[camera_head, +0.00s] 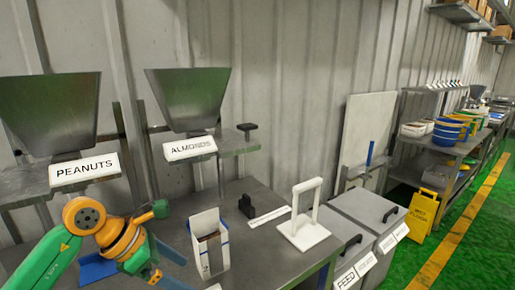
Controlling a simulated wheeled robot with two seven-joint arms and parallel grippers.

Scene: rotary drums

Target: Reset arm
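My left arm comes in from the lower left, with a green link and an orange wrist. My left gripper (152,272) is at its end, low over the grey metal table (258,262). My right arm and gripper are not in view.
Metal hoppers labelled PEANUTS (50,112) and ALMONDS (189,97) stand behind the arm. A white stand (304,233) is on the table's right side. Lidded grey bins (368,210) and a yellow floor sign (421,212) are further right. Green floor is clear beyond.

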